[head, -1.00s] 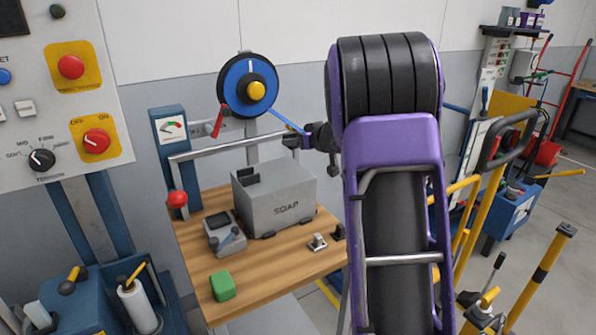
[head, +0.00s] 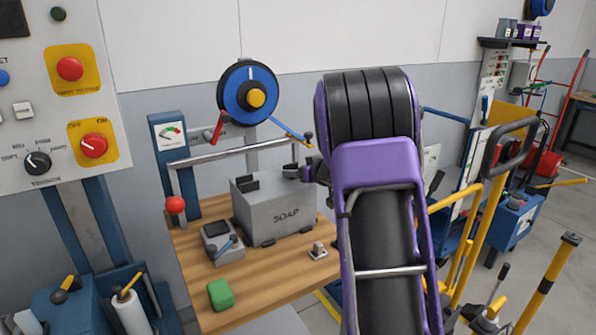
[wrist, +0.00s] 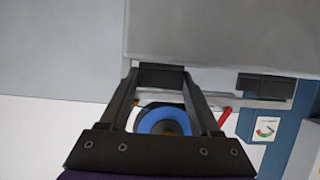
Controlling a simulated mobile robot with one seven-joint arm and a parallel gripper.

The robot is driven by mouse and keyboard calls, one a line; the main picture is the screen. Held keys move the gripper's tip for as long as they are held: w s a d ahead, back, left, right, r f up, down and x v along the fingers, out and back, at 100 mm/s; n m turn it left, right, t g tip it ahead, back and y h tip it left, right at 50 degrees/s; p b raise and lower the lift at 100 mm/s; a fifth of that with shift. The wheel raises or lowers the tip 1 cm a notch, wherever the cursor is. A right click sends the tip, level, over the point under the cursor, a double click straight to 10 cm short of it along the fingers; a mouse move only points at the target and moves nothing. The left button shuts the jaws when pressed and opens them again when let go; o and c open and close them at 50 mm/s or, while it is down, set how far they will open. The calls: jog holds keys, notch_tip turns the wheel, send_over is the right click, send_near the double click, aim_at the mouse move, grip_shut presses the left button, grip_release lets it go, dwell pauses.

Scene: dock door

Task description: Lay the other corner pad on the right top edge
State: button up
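The grey soap box (head: 275,212) stands on the wooden table. One black corner pad (head: 248,183) sits on its left top edge; it also shows in the wrist view (wrist: 265,87). My gripper (head: 304,173) is at the right top edge of the box, partly hidden by my arm. In the wrist view my gripper (wrist: 161,80) is shut on the other black corner pad (wrist: 162,75), between the fingertips. This pad overlaps the border of the box (wrist: 225,35) there. I cannot tell whether it touches the edge.
A metal bar (head: 235,151) runs behind the box, below the strap reel (head: 248,92) and its blue strap (head: 288,132). A small grey device (head: 222,242), a green block (head: 220,294) and a metal buckle (head: 318,250) lie on the table (head: 265,280).

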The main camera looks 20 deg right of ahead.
jog(key=o, duration=0.4)
jog(key=shift+r, duration=0.35)
jog(key=p+v, duration=0.1)
jog(key=v, duration=1.1)
jog(key=shift+p, duration=0.4)
